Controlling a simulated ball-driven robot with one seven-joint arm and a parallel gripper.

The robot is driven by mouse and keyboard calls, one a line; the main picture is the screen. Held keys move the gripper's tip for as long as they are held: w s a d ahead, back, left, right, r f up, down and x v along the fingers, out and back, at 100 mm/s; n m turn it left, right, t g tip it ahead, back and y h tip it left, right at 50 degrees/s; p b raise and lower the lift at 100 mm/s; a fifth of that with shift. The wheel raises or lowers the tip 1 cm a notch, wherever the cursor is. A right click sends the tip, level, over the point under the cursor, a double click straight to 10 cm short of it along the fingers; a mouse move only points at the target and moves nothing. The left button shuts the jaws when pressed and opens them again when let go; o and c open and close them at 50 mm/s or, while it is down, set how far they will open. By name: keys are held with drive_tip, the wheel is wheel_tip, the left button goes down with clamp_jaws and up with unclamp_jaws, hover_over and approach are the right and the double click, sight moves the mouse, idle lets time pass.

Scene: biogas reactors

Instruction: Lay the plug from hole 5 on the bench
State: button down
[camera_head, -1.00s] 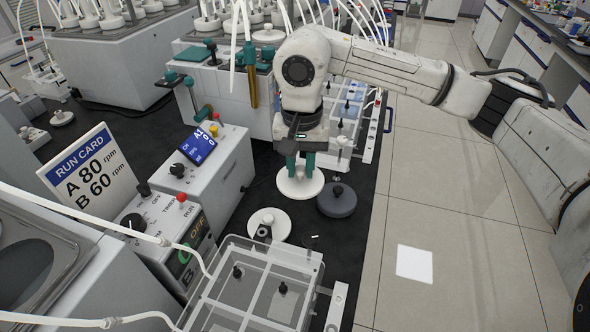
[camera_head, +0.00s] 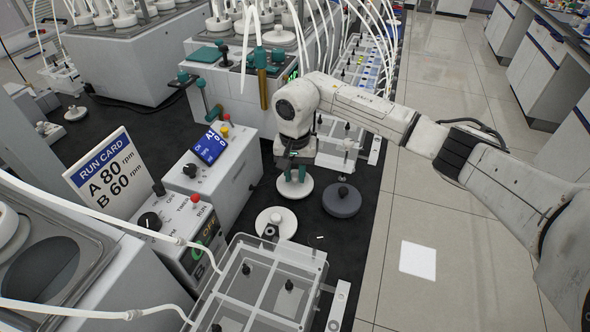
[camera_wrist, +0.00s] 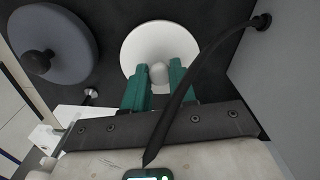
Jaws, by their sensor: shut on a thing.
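My gripper (camera_head: 294,174) points down over the black bench mat (camera_head: 370,215), its green fingers shut on the knob of a white round plug (camera_head: 307,188). In the wrist view the knob (camera_wrist: 158,73) sits between the two fingers, with the plug's white disc (camera_wrist: 150,42) beyond them. The plug is level and at or just above the mat; I cannot tell whether it touches. No hole number shows on it.
A dark grey disc with a black knob (camera_head: 342,202) stands just right of the plug. Another white disc (camera_head: 288,226) lies nearer. A clear lidded box (camera_head: 262,270) is in front, control boxes (camera_head: 228,170) to the left. Bare mat lies between them.

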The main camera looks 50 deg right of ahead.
sight(295, 175)
drive_tip(key=shift+f, duration=0.1)
drive_tip(key=shift+f, duration=0.15)
drive_tip(key=c, duration=0.9)
unclamp_jaws()
drive_tip(key=shift+r, duration=0.2)
wheel_tip(295, 175, up, 12)
drive_tip(key=shift+b, duration=1.05)
